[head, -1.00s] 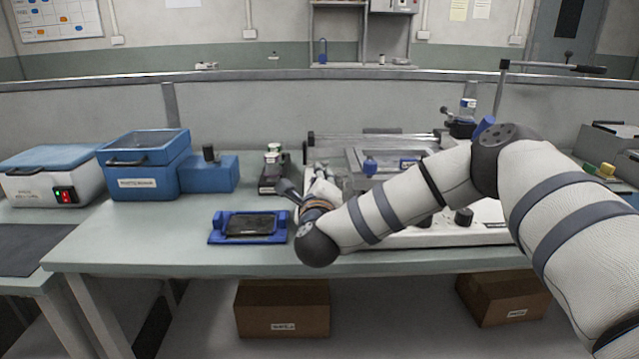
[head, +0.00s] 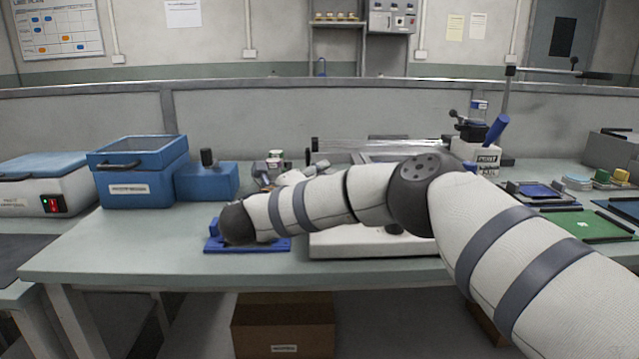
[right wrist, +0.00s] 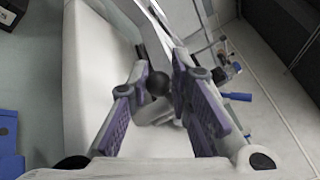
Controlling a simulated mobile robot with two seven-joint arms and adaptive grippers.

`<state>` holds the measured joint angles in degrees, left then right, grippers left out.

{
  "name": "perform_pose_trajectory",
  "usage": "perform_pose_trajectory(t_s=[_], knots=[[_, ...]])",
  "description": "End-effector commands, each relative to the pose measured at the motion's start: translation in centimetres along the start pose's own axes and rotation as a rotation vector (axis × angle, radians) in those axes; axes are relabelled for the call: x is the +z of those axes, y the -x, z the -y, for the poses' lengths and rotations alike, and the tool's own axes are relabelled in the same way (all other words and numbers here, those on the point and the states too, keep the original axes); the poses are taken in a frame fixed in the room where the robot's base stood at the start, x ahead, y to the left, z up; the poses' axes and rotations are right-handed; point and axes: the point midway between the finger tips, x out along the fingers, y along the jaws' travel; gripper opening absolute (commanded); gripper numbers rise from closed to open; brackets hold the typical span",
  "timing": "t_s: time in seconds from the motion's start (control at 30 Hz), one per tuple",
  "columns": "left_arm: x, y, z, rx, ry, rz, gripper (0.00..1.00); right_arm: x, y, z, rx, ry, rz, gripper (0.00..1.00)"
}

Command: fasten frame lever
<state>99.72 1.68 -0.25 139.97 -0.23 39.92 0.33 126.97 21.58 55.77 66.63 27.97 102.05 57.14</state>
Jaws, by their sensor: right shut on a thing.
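My right gripper (right wrist: 158,92) shows in the right wrist view with its two purple-padded fingers closed in around a lever with a dark ball knob (right wrist: 158,82). A grey piece lies just below the knob, between the pads. The white base (right wrist: 85,75) of the frame machine fills the left and middle of that view. In the head view the white machine (head: 340,246) stands at mid-table, and my right arm crosses in front of it. That arm hides most of the gripper and the lever there. My left gripper is out of view.
A blue holder (head: 272,245) sits at the table's front, partly covered by my arm. Blue boxes (head: 140,190) stand to the left. A blue-handled bottle stand (head: 480,152) and a green board (head: 580,223) are at the right. The front left table is clear.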

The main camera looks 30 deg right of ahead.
Motion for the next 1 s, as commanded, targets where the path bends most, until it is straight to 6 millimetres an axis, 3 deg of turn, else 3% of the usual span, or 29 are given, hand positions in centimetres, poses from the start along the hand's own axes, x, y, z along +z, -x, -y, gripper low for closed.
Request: perform_pose_trajectory(t_s=[0.4, 0.43, 0.5, 0.83, 1.0], knots=[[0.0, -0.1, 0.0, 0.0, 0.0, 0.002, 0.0, -0.2, 0.0, -0.2, 0.001, 0.002, -0.009, 0.0], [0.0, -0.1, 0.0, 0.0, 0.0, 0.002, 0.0, -0.2, 0.0, -0.2, 0.001, 0.002, -0.009, 0.23], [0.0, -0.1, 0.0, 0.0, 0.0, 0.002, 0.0, -0.2, 0.0, -0.2, 0.0, 0.002, -0.008, 0.39], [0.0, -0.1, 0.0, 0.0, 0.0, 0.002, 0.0, 0.0, 0.3, -0.1, -0.001, 0.001, -0.006, 0.39], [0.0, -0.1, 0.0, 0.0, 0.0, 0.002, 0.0, 0.1, 3.9, -0.2, 0.002, 0.001, -0.002, 0.39]])
